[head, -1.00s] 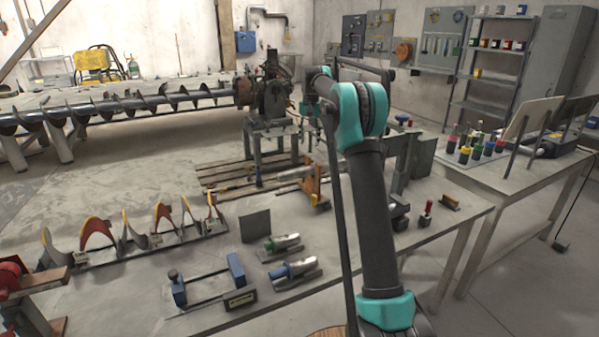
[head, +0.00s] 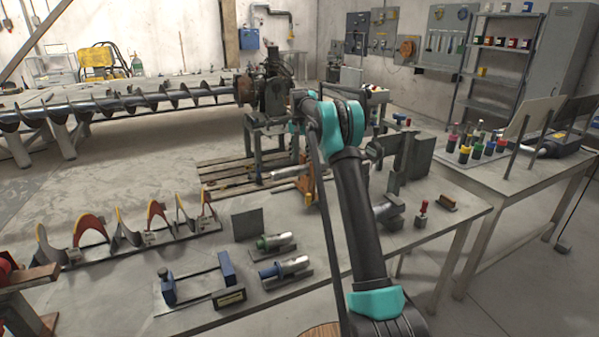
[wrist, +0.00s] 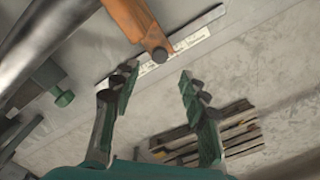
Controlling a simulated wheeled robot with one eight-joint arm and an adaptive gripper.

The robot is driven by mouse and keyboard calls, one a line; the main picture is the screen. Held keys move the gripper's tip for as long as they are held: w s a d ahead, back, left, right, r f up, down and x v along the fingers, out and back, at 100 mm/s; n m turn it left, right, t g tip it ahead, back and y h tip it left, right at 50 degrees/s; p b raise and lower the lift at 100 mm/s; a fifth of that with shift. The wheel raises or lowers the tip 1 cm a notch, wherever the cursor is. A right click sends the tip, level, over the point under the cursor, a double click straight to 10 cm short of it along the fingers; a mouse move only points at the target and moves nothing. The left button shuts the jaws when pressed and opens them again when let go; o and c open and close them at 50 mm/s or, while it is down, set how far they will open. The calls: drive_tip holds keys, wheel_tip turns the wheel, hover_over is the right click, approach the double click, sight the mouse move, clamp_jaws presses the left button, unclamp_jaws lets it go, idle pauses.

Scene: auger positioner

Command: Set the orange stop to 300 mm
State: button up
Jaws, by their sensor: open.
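The orange stop (head: 309,188) stands at the far edge of the near bench, close to a grey metal cylinder (head: 291,172). In the wrist view the orange stop (wrist: 132,17) comes in from the top, with a dark round knob (wrist: 160,54) at its end. The knob end lies over a pale marked scale (wrist: 190,41); its numbers are too small to read. My gripper (wrist: 158,76) is open and empty, its fingertips just below the knob and scale in the picture, apart from the stop. My arm hides the gripper in the head view.
A wooden pallet (head: 235,180) lies on the floor beyond the bench. On the bench are a blue-ended fixture (head: 197,284), two metal cylinders on bases (head: 287,267), an upright dark plate (head: 247,224) and a red-handled tool (head: 422,213). The bench's front middle is mostly clear.

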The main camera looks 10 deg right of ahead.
wheel_tip(320, 180, down, 8)
drive_tip(key=shift+r, duration=0.1)
idle(0.4)
clamp_jaws()
